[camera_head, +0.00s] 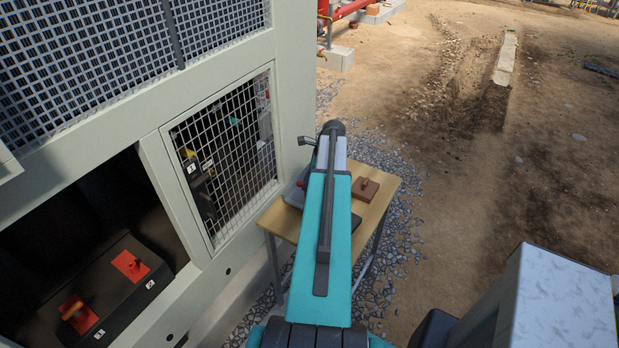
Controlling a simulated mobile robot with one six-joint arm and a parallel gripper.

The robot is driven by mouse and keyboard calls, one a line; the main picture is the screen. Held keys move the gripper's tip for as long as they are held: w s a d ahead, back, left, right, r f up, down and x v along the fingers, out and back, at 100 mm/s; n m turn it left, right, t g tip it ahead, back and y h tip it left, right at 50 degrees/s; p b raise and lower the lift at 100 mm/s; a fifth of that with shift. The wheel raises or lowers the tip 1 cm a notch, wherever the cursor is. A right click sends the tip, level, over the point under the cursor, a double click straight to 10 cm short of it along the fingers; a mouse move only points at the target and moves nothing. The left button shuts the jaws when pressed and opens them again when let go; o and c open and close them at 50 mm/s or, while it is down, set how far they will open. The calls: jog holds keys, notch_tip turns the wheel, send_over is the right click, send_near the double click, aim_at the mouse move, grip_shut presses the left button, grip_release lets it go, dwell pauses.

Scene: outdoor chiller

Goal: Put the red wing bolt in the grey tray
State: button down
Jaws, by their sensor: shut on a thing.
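The grey tray (293,196) lies on the small wooden table; its left part shows and my teal arm hides the rest. A small red thing (300,184) shows at the tray, close to the arm's left edge. It may be the red wing bolt, but it is too small to tell, and I cannot tell whether it rests there or is held above. My arm reaches forward over the table. My gripper is hidden behind the arm, so its fingers and anything between them do not show.
The table (376,214) also bears a brown block with a knob (366,189) and a dark flat thing (354,226). At left, a cabinet opening holds a black box (140,290) with two red plates. A mesh panel (225,150) stands left of the table. Gravel lies right.

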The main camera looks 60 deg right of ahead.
jog(key=shift+f, duration=0.15)
jog(key=c, duration=1.6)
grip_release()
jog(key=shift+r, duration=0.25)
jog(key=shift+b+v, duration=2.2)
jog(key=shift+v, duration=3.8)
jog(key=shift+d+f, duration=0.1)
